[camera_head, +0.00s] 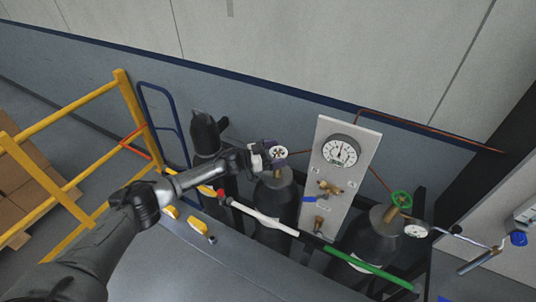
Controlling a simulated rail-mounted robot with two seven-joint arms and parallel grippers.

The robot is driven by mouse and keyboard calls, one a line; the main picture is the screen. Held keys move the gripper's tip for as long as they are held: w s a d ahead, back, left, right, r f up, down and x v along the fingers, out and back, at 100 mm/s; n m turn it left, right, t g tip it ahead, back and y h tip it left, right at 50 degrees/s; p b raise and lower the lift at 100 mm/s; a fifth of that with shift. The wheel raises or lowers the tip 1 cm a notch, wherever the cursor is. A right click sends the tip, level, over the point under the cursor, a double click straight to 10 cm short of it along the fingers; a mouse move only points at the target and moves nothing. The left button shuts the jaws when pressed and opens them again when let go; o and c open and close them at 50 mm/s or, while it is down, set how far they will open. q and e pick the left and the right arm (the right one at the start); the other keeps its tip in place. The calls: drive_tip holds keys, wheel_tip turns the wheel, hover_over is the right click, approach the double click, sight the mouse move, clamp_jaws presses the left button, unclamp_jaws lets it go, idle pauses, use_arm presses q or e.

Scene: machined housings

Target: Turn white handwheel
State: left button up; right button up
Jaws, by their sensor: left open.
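The white handwheel (280,151) sits on top of the middle dark gas cylinder (274,208), left of the gauge panel. My left arm reaches in from the left, and my left gripper (271,155) is at the handwheel, on its left side. The gripper is open. Its fingers are small and partly merge with the wheel, so I cannot tell whether they touch it. My right gripper is not in view.
A pale panel (326,209) with a round gauge (341,151) and a blue-handled valve stands right of the wheel. A green handwheel (401,199) tops the right cylinder. Yellow railing (73,101) and a blue hand-truck frame (141,101) are at left.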

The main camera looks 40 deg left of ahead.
use_arm(q)
drive_tip(key=b+v, duration=0.1)
drive_tip(key=v, duration=1.2)
drive_tip(key=shift+s+a+b, duration=0.2)
drive_tip(key=shift+s+b, duration=0.1)
drive_tip(key=shift+b, duration=0.1)
